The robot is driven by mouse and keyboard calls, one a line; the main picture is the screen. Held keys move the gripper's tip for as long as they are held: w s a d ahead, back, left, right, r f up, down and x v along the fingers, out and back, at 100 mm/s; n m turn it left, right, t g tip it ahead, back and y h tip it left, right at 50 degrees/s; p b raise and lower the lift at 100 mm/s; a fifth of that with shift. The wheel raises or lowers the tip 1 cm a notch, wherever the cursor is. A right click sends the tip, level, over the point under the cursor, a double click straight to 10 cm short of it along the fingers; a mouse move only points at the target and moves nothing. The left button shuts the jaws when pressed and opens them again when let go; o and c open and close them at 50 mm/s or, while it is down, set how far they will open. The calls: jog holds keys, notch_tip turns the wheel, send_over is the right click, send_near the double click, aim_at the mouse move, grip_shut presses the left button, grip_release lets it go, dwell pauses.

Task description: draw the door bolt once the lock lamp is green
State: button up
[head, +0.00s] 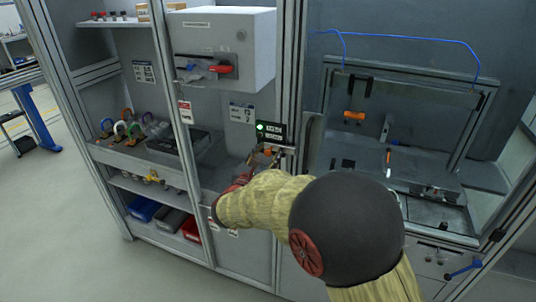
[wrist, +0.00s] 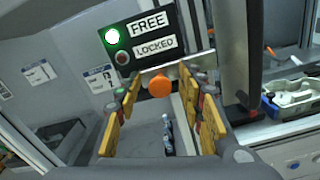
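The lock sign (wrist: 143,36) is a dark panel reading FREE and LOCKED. The lamp (wrist: 112,36) beside FREE glows green, and the lamp (wrist: 122,58) beside LOCKED is dark. The green lamp also shows in the head view (head: 260,127). The door bolt's orange knob (wrist: 160,87) sits just below the sign; it shows small in the head view (head: 267,151). My gripper (wrist: 158,80) is open, its yellow-padded fingers on either side of the knob in the wrist view. I see no contact; whether the knob lies fully between the fingertips I cannot tell.
A grey switch box (head: 222,45) with a red handle (head: 221,69) hangs above left. Several coloured padlocks stand on a shelf (head: 115,158) at left. The glazed door frame (head: 465,120) and machine bay are right of the sign.

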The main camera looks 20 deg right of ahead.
jog(key=c, duration=0.3)
grip_shut()
dwell(0.7)
